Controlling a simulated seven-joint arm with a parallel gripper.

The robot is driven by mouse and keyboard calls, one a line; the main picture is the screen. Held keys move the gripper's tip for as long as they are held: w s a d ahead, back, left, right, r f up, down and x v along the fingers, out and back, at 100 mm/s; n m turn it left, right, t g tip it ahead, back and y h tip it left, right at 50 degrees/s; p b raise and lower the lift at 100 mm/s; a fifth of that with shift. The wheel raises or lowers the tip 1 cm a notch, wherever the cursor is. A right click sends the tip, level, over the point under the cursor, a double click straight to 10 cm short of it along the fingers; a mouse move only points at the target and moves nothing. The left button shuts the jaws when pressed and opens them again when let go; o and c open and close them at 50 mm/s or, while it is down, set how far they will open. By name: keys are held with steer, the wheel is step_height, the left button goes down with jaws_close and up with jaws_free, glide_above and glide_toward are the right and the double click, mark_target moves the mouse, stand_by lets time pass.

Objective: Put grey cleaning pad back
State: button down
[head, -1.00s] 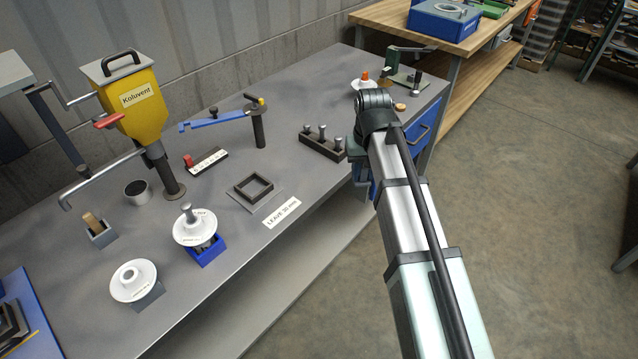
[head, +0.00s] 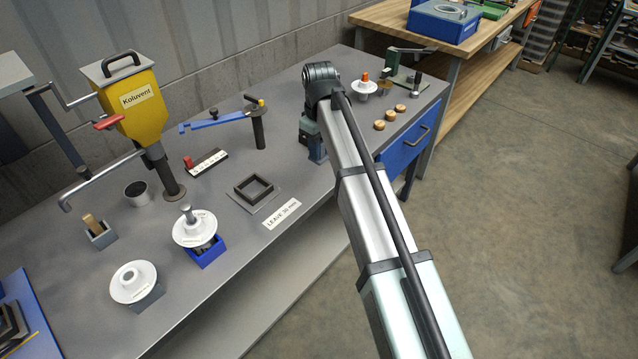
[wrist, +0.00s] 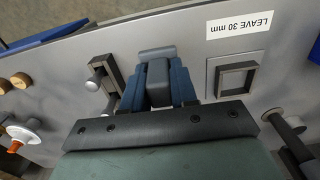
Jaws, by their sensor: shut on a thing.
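In the wrist view my gripper (wrist: 157,78) has its blue fingers closed on a small grey block, which appears to be the grey cleaning pad (wrist: 157,54). The pad sits between the fingers, with its lighter grey end showing past them. A dark square frame (wrist: 221,82) lies on the bench to the right of the gripper in that view. In the head view the same square frame (head: 242,192) lies left of my gripper (head: 316,152). My arm hides most of the gripper there, and the pad cannot be made out.
A dark rack with metal pegs (wrist: 108,78) stands close left of the gripper in the wrist view. Wooden discs (head: 390,114) lie toward the right end. The "LEAVE 30 mm" label (head: 282,214) lies near the front edge.

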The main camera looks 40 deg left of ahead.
steer(key=shift+f, duration=5)
steer(key=shift+f, duration=0.2)
steer(key=c, duration=0.9)
jaws_free()
steer(key=shift+r, duration=0.2)
step_height(320, 180, up, 12)
